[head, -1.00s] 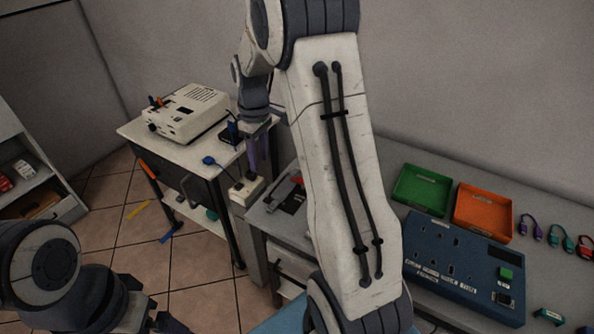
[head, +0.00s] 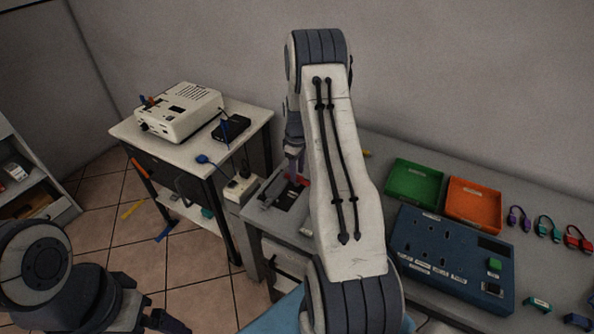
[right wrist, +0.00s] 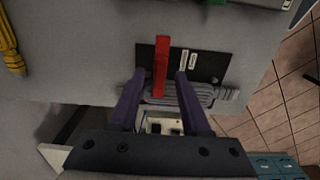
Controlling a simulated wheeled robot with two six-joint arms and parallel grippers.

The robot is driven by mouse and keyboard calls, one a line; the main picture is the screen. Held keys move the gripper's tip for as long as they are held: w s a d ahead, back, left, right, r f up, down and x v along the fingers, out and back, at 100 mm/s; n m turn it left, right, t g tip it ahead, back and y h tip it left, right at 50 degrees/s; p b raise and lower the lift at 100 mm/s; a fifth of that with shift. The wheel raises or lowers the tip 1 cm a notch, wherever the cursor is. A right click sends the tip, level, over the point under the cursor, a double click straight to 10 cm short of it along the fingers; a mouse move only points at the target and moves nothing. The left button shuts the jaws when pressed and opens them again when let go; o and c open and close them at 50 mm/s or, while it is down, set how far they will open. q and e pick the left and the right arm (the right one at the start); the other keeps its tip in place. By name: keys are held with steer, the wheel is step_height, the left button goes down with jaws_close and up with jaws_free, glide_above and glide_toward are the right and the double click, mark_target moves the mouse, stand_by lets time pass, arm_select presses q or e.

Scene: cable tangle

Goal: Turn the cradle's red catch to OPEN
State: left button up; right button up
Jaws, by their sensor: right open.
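The cradle's red catch (right wrist: 161,65) is a narrow red bar on a black plate (right wrist: 214,64) with two small white labels, too small to read. In the right wrist view it stands between the two purple fingers of my right gripper (right wrist: 160,75), which is open with a gap on each side of the bar. I cannot tell the gripper's height over the plate. In the head view the right gripper (head: 294,150) is above the cradle (head: 283,196), and the red catch is mostly hidden. My left gripper (head: 165,320) is at the bottom left, partly cut off.
A grey cable bundle (right wrist: 205,96) lies beside the plate, near the fingers. A yellow cable (right wrist: 10,45) lies at the left. A white power strip (head: 240,187) sits between bench and cart. The blue panel (head: 450,255), green tray (head: 414,184) and orange tray (head: 473,204) stand right.

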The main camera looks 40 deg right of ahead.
steer(key=shift+f, duration=0.35)
jaws_close()
